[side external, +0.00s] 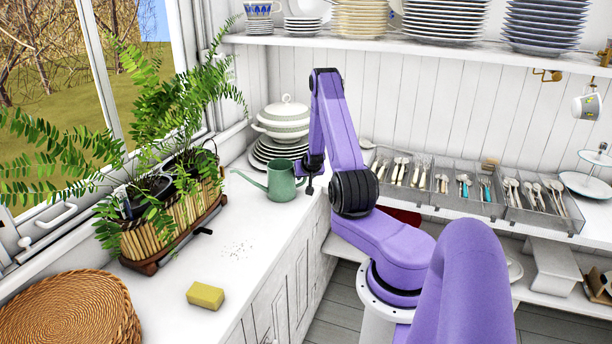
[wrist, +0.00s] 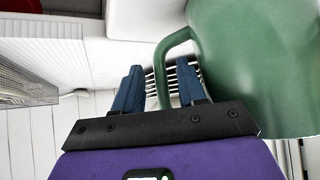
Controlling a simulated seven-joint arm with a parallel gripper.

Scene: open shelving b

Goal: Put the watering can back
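The green watering can (side external: 282,182) stands upright on the white counter (side external: 262,250), its spout pointing left toward the plants. My gripper (side external: 309,186) is at the can's right side, by its handle. In the wrist view, the can's green body (wrist: 262,60) fills the upper right, and its curved handle (wrist: 161,75) runs between the two blue fingers of my gripper (wrist: 159,67). The fingers are spread, with gaps showing on both sides of the handle. The handle's lower end is hidden behind the gripper's black mount.
A tureen on stacked plates (side external: 283,123) stands behind the can. Potted ferns in a wicker planter (side external: 174,228) are at left. A yellow sponge (side external: 205,295) and woven basket (side external: 71,312) lie in front. Dark specks dot the counter, otherwise clear mid-counter. Cutlery trays (side external: 410,184) are at right.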

